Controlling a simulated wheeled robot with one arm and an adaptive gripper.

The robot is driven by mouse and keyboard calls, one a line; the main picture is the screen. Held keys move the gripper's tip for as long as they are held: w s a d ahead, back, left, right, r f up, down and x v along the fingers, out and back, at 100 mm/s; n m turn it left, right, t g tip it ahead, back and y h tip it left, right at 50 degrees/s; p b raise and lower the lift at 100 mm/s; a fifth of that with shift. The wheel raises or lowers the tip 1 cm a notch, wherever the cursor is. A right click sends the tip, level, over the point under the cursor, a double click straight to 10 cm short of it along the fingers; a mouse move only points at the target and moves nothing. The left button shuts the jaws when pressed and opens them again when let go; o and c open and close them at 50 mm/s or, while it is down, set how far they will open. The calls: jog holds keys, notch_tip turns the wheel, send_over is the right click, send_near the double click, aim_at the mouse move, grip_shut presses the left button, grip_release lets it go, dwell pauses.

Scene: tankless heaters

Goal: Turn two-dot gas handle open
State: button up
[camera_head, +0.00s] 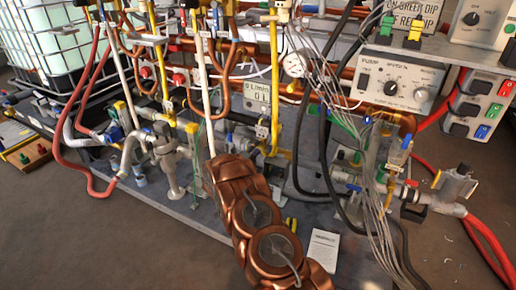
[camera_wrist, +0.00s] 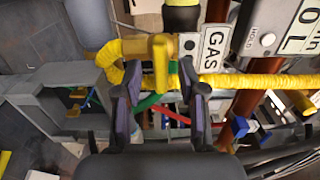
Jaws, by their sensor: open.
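In the wrist view a yellow lever handle (camera_wrist: 160,60) stands out from a yellow gas pipe fitting (camera_wrist: 125,50). Its lower end reaches toward the gap between my fingertips. My gripper (camera_wrist: 160,94) is open, with one dark finger on each side of the handle's lower end. I see no clear grip on it. A white GAS label (camera_wrist: 214,48) sits right of the handle, and a single black dot shows on a pale plate beside it. I cannot make out a two-dot mark. In the head view I cannot pick out my gripper or this handle with certainty.
A yellow pipe (camera_wrist: 240,80) runs right from the fitting. A grey box (camera_wrist: 62,90) is at left and a blue valve part (camera_wrist: 239,126) at lower right. The head view shows a pump control box (camera_head: 398,82), hanging grey wires and a red hose (camera_head: 66,160) close around.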

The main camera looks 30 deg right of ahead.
jog(key=shift+x, duration=1.1)
grip_shut()
